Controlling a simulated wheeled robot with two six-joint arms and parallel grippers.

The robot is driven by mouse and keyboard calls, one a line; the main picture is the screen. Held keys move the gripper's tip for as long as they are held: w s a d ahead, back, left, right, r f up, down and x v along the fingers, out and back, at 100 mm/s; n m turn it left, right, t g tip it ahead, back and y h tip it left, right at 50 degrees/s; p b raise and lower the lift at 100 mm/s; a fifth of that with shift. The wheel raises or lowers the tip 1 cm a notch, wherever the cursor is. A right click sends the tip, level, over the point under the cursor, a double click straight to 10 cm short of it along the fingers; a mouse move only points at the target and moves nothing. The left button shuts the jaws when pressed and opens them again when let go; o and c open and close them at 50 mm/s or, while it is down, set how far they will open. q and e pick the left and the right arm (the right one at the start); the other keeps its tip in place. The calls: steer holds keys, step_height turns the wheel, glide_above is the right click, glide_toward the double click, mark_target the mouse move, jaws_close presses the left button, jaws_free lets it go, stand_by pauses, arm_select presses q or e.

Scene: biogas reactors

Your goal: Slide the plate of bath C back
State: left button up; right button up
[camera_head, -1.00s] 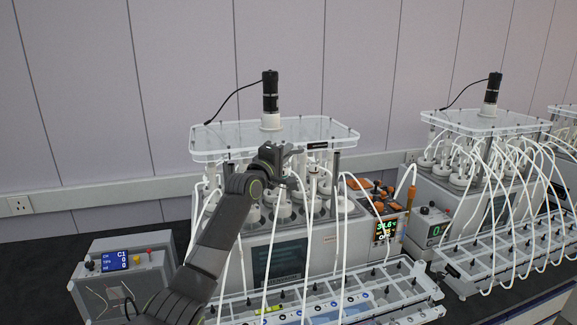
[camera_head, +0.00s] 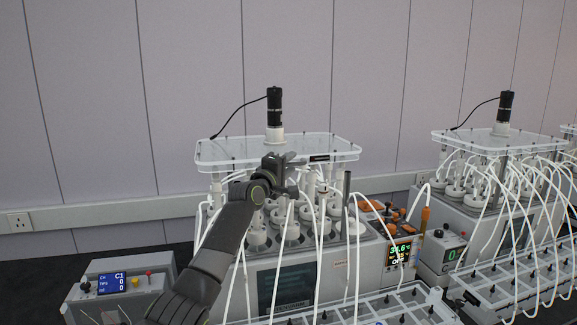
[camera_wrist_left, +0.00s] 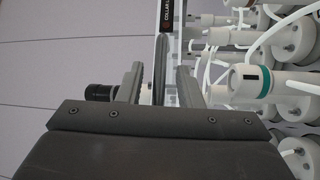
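The plate of bath C (camera_head: 225,152) is a clear flat sheet above the nearest bath, with a black motor (camera_head: 274,108) standing on it. My left gripper (camera_head: 290,161) is at the front edge of this plate, right of its middle. Whether a finger touches the plate is not clear. A dark label with white letters (camera_wrist_left: 166,14) shows ahead of the fingers. My right gripper is not in view.
White bottles with tubes (camera_head: 290,225) stand close under the plate. A control box marked C1 (camera_head: 118,285) is at the left. A rack (camera_head: 385,305) lies in front of the bath. A second bath with its plate (camera_head: 490,142) stands at the right.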

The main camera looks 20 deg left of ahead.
arm_select(q)
steer(key=b+v, duration=0.5)
steer(key=v, duration=1.2)
steer(key=shift+s, duration=0.2)
steer(key=shift+f, duration=0.1)
